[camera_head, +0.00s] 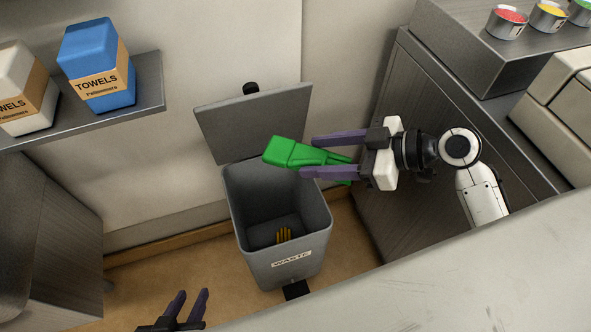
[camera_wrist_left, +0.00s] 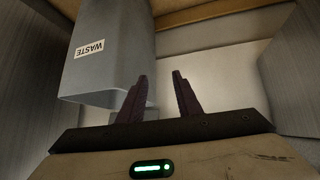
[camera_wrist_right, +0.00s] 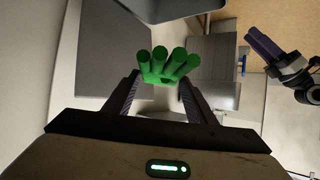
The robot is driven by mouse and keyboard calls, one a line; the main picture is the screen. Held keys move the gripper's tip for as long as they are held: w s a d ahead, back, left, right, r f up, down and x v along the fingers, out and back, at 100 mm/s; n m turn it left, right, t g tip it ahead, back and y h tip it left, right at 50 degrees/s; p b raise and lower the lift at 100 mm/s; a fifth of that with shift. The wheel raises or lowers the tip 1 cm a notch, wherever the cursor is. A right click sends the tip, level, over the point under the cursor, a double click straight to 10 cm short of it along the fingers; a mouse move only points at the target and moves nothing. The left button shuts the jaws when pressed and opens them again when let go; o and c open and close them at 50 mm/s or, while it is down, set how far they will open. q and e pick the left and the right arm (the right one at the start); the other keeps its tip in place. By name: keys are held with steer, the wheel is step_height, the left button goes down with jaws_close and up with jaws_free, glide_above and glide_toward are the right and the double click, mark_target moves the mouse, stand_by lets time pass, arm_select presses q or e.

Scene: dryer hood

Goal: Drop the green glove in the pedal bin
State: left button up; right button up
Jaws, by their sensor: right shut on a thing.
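The green glove (camera_head: 295,154) is held by my right gripper (camera_head: 335,156) above the back right part of the pedal bin's opening. In the right wrist view the green glove (camera_wrist_right: 167,66) sits between the two fingers of my right gripper (camera_wrist_right: 162,98), its fingers toward the camera. The grey pedal bin (camera_head: 250,222), labelled WASTE, stands on the floor with its lid (camera_head: 255,122) raised. A yellow item (camera_head: 284,235) lies inside at the bottom. My left gripper (camera_head: 190,305) is open and empty at the lower edge, in front of the bin; the left wrist view shows its parted fingers (camera_wrist_left: 160,95).
A shelf (camera_head: 148,82) with a blue towel pack (camera_head: 97,65) and a white one (camera_head: 22,88) is at the left. A dark cabinet (camera_head: 420,130) stands right of the bin, with several small tins at the upper right. A pale worktop (camera_head: 440,280) fills the lower right.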

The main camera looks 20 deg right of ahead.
mark_target(298, 162)
steer(key=w+a+f+b, duration=0.1)
steer(key=w+f+b, duration=0.1)
steer(key=f, duration=0.5)
steer(key=w+a+f+m+b, duration=0.1)
steer(key=w+a+f+b, duration=0.1)
steer(key=f, duration=0.5)
steer(key=w+a+f+t+h+b, duration=0.1)
steer(key=w+a+f+b, duration=0.1)
steer(key=w+f, duration=0.2)
step_height(298, 162, down, 4)
steer(key=shift+a+r, duration=0.1)
steer(key=shift+a, duration=0.15)
steer(key=shift+w, duration=0.1)
steer(key=o, duration=1.1)
steer(key=v, duration=1)
steer(key=shift+d, duration=0.1)
